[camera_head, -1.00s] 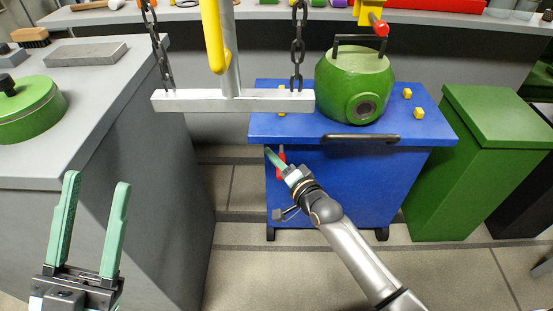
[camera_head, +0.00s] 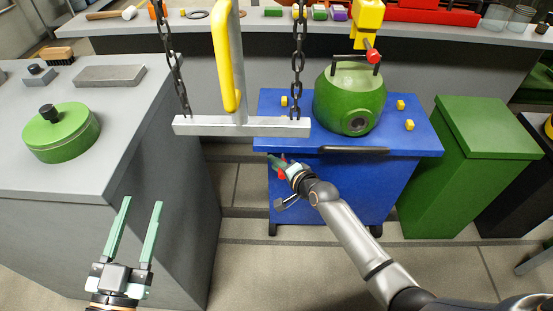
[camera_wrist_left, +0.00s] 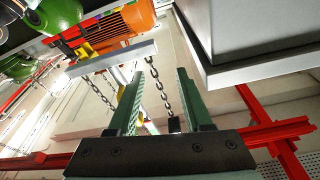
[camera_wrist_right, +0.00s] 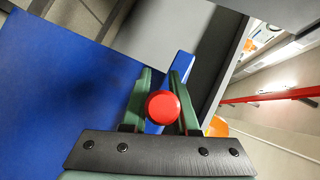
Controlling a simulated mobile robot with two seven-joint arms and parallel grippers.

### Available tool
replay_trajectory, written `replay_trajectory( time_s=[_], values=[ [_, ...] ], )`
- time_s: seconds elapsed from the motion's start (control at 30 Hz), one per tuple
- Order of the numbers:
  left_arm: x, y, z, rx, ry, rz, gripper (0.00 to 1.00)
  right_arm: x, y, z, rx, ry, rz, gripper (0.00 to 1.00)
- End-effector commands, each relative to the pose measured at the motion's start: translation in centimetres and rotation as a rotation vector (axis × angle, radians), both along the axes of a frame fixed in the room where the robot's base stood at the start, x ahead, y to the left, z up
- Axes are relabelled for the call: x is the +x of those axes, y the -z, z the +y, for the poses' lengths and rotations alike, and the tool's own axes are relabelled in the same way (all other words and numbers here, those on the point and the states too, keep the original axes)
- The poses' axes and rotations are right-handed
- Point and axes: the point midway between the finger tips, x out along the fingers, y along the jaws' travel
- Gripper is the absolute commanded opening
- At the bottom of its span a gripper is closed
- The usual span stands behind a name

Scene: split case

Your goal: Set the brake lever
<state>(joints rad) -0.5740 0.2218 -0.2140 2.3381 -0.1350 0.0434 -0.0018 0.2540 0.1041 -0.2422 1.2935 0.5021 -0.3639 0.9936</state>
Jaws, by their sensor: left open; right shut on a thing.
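The brake lever is on the left side of the blue cart (camera_head: 330,185). Its red knob (camera_wrist_right: 163,107) sits between the fingers of my right gripper (camera_wrist_right: 160,100), which is shut on it. In the head view the red knob (camera_head: 282,172) shows at the cart's upper left, partly hidden by that gripper (camera_head: 278,165). The rest of the lever is mostly hidden. My left gripper (camera_head: 135,222) is open and empty in front of the grey counter; its green fingers also show in the left wrist view (camera_wrist_left: 160,100).
A green pot-like casing (camera_head: 350,100) stands on the cart with small yellow blocks around it. A grey beam (camera_head: 243,125) hangs on chains left of the cart. The grey counter (camera_head: 130,110) holds a green lidded part (camera_head: 62,140). A green bin (camera_head: 475,165) stands at right.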

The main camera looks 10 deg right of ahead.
Motion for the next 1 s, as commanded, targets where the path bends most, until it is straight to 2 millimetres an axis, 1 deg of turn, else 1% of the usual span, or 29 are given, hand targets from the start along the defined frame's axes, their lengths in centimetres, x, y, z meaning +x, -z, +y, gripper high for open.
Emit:
replay_trajectory(
  time_s=[0.03, 0.13, 0.2, 0.27, 0.3, 0.4, 0.47, 0.53, 0.57, 0.6, 0.7, 1.0],
  values=[
    [0.2, 1.8, 0.1, -0.001, -0.012, 0.091, 0.5, 0.0, -0.5, 0.0, 0.004, 0.0, 0.015, 0.0],
    [0.1, 6.2, 0.3, 0.0, -0.033, 0.27, 0.5, 0.0, -0.6, 0.0, 0.013, 0.001, 0.044, 0.0],
    [-0.5, 9.2, 0.4, 0.0, -0.043, 0.392, 0.5, 0.0, -0.6, 0.0, 0.019, 0.001, 0.064, 0.0],
    [-1.2, 11.6, 0.5, 0.001, -0.051, 0.494, 0.5, 0.0, -0.7, 0.0, 0.023, 0.0, 0.081, 0.0],
    [-1.9, 13.2, 0.5, 0.002, -0.057, 0.563, 0.5, 0.1, -0.8, 0.0, 0.026, 0.001, 0.092, 0.0],
    [-3.8, 16.9, 0.4, 0.004, -0.065, 0.728, 0.5, 0.1, -0.9, 0.0, 0.036, 0.0, 0.121, 0.0],
    [-5.3, 18.9, 0.3, 0.006, -0.068, 0.825, 0.5, 0.1, -0.9, 0.0, 0.041, 0.001, 0.139, 0.0],
    [-7.2, 21.2, 0.2, 0.008, -0.071, 0.937, 0.5, 0.1, -1.0, 0.0, 0.047, 0.0, 0.158, 0.0],
    [-7.8, 21.8, 0.1, 0.008, -0.07, 0.973, 0.5, 0.1, -1.1, 0.0, 0.049, 0.0, 0.168, 0.0],
    [-8.2, 22.0, 0.1, 0.008, -0.069, 0.993, 0.5, 0.1, -1.1, 0.0, 0.052, 0.001, 0.179, 0.0],
    [-7.9, 21.3, 0.0, 0.008, -0.068, 0.983, 0.5, 0.1, -1.2, 0.0, 0.062, 0.0, 0.208, 0.0],
    [-7.6, 19.9, -0.3, 0.005, -0.063, 0.979, 0.5, 0.2, -1.5, 0.0, 0.085, 0.0, 0.291, 0.0]
  ],
)
